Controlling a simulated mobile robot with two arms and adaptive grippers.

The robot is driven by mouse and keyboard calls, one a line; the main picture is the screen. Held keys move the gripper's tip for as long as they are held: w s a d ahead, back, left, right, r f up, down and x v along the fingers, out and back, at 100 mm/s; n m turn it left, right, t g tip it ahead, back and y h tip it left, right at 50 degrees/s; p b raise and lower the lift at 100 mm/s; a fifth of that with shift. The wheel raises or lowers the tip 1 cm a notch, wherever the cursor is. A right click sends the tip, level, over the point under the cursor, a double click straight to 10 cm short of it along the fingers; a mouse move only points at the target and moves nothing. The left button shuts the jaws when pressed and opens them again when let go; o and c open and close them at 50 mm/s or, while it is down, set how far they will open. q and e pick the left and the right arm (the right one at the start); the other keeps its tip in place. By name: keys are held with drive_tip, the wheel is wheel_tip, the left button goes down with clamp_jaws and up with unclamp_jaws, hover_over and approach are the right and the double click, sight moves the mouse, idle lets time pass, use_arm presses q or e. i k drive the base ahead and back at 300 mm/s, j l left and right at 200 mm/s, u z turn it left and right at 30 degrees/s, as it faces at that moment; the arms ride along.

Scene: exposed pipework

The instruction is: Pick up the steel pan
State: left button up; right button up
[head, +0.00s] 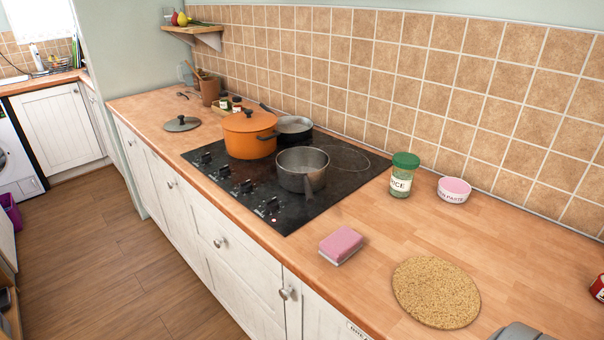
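A steel pan (303,170) stands upright on the front right of the black hob (245,206). It is open at the top and looks empty. A second metal pan (293,129), with a dark handle pointing to the back left, stands behind it, partly hidden by the orange pot.
A lidded orange pot (249,135) stands close to the left of the steel pan. On the worktop to the right are a green-lidded jar (402,176), a pink-and-white bowl (454,190), a pink sponge (341,244) and a round cork mat (436,291). A tiled wall runs behind.

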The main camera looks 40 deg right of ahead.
sight(301, 169)
drive_tip(key=i+j+z, duration=0.6)
drive_tip(key=i, duration=0.15)
